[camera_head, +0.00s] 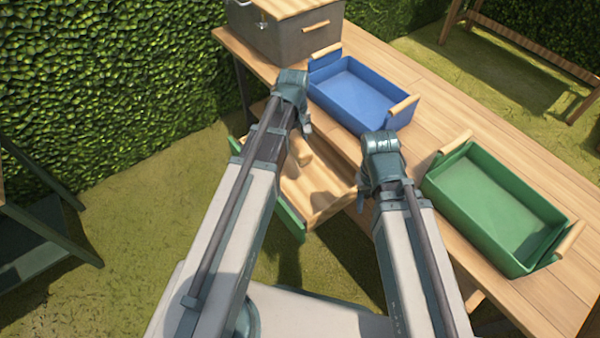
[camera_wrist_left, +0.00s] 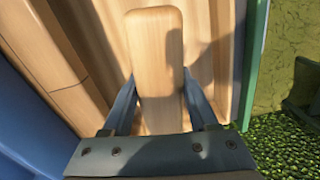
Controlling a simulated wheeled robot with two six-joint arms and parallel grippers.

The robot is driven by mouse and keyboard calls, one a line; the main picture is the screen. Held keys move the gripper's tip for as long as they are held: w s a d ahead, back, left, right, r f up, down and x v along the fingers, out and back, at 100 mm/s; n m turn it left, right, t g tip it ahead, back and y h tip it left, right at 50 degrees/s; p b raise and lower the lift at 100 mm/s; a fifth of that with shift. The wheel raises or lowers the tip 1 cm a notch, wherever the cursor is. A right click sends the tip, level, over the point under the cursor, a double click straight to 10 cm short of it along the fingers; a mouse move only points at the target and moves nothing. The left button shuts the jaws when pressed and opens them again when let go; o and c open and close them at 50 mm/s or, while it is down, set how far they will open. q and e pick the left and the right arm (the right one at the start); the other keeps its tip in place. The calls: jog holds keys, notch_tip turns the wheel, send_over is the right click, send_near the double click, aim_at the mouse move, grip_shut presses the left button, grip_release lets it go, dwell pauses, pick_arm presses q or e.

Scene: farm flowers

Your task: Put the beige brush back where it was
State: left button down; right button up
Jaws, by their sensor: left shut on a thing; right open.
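The beige brush (camera_wrist_left: 157,60) shows in the left wrist view as a long, pale wooden block with rounded corners. My left gripper (camera_wrist_left: 160,82) is shut on it, with one finger on each side. In the head view, part of the brush (camera_head: 300,152) shows beside my left gripper (camera_head: 304,130), over the open wooden drawer (camera_head: 322,205). I cannot tell whether the brush touches the drawer's floor. My right gripper (camera_head: 366,192) is open near the drawer's right end, with its fingers mostly hidden by the wrist.
The drawer has a green front (camera_head: 290,224) and sticks out from under the wooden table (camera_head: 440,110). On the table stand an empty blue tray (camera_head: 350,112), a green tray (camera_head: 460,205) and a grey box (camera_head: 285,38). A hedge (camera_head: 110,80) stands at the left.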

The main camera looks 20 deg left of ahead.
aim_at(300, 141)
pick_arm(q)
jog(key=shift+s+d+r+n, duration=0.1)
jog(key=shift+s+d+n, duration=0.15)
jog(key=shift+d+n, duration=0.2)
jog(key=shift+s+d+r+n, duration=0.1)
jog(key=shift+s+d+n, duration=0.15)
jog(key=shift+d+n, duration=0.2)
notch_tip(300, 141, down, 10)
jog(key=b, duration=1)
jog(key=shift+f, duration=0.15)
jog(key=shift+c, duration=0.8)
grip_release()
notch_tip(300, 141, up, 12)
jog(key=p, duration=1.2)
jog(key=shift+r, duration=0.25)
